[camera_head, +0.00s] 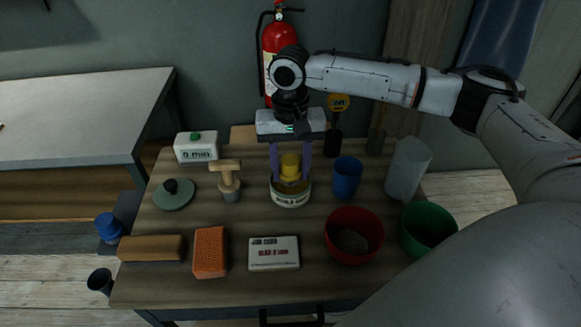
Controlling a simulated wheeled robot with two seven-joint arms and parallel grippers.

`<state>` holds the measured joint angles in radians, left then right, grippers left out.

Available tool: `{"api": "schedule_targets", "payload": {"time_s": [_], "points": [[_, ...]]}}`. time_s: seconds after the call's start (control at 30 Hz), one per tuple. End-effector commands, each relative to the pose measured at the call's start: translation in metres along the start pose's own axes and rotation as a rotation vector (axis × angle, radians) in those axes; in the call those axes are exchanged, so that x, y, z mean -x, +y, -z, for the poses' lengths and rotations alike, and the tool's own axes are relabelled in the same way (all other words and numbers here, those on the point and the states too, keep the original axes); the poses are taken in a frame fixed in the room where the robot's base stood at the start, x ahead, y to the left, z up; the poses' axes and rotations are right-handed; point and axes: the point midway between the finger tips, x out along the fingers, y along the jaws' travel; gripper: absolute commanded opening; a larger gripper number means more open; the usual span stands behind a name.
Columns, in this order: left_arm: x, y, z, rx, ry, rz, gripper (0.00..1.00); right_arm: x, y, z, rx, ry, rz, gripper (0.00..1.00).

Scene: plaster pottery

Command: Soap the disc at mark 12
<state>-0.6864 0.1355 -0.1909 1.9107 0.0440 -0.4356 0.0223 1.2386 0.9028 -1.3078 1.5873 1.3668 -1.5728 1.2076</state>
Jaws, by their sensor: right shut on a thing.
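My right gripper (290,172) comes down from above at the middle of the table, its purple fingers shut on a yellow piece (290,163). The yellow piece is over the round disc (291,198), which has a pale rim with dark lettering too small to read. I cannot tell whether the yellow piece touches the disc's top. The disc's top is partly hidden by the fingers and the yellow piece. No mark 12 can be made out. My left gripper is not in view.
On the wooden table (200,285), a wooden-handled tool (228,182) stands left of the disc and a blue cup (347,178) right of it. In front are an orange block (210,252), a white card (274,253) and a red bowl (353,251). A green bowl (428,229) stands right.

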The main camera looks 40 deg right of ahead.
Motion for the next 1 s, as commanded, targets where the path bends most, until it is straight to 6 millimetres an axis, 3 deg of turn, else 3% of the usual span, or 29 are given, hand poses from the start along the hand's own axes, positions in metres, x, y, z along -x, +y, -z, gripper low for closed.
{"api": "schedule_targets", "payload": {"time_s": [1.0], "points": [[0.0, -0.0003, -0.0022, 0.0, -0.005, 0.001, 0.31, -0.0095, -0.0003, 0.0002, 0.0, 0.0, 0.001, 0.23]]}}
